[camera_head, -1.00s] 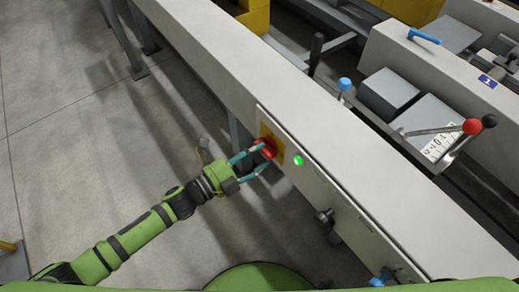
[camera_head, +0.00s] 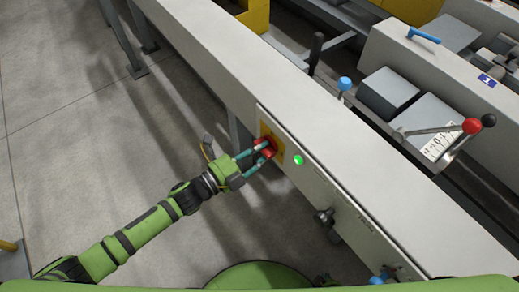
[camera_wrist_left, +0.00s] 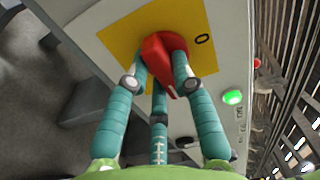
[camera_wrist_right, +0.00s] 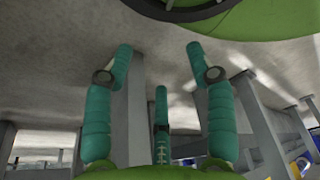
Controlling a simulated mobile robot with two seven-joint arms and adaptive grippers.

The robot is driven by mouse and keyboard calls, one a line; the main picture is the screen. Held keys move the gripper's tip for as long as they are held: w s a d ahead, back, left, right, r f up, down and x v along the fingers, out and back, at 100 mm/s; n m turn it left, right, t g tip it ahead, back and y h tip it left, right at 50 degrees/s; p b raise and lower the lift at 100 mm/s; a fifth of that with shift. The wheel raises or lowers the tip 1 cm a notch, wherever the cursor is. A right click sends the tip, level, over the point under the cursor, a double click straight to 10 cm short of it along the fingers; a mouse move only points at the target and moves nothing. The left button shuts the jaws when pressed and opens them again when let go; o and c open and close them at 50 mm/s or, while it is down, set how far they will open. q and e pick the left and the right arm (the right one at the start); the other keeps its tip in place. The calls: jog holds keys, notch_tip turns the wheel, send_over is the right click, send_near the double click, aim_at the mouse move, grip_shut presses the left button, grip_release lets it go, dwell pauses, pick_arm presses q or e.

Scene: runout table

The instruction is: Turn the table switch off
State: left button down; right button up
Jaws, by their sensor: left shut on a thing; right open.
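The table switch is a red rotary knob (camera_head: 266,145) on a yellow plate (camera_head: 278,151) on the pale panel of the table's near side. In the left wrist view the knob (camera_wrist_left: 164,60) has its narrow pointed end toward the camera, away from the black "0" mark (camera_wrist_left: 203,38) on the yellow plate (camera_wrist_left: 122,42). My left gripper (camera_head: 262,148) is shut on the knob, with fingers on either side. The green lamp (camera_head: 298,160) beside the switch is lit, also in the left wrist view (camera_wrist_left: 232,97). My right gripper (camera_wrist_right: 160,65) is open and empty, with its fingers apart.
The long pale table (camera_head: 215,60) runs diagonally. Another handle (camera_head: 325,216) sticks out of the panel to the right of the switch. Levers with a blue knob (camera_head: 345,84) and a red knob (camera_head: 472,126) stand beyond.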

pick_arm(q)
jog(key=n+p, duration=0.1)
jog(key=n, duration=0.3)
jog(key=n+p, duration=0.2)
jog(key=n, duration=0.3)
jog(key=shift+s+d+r, duration=0.1)
jog(key=shift+r, duration=0.05)
jog(key=shift+n, duration=0.4)
jog(key=shift+n+p, duration=0.35)
jog(key=shift+n, duration=0.15)
jog(key=n, duration=0.3)
jog(key=shift+r+p, duration=0.1)
jog(key=shift+p, duration=0.2)
jog(key=shift+n, duration=1.2)
jog(key=shift+s+n, duration=0.1)
jog(key=shift+n, duration=0.5)
pick_arm(e)
jog(key=s+r+g, duration=0.2)
jog(key=s+r, duration=0.1)
jog(key=s, duration=0.5)
jog(key=shift+s+d+r, duration=0.15)
jog(key=shift+d+r, duration=0.05)
jog(key=shift+d, duration=0.2)
jog(key=shift+s, duration=0.1)
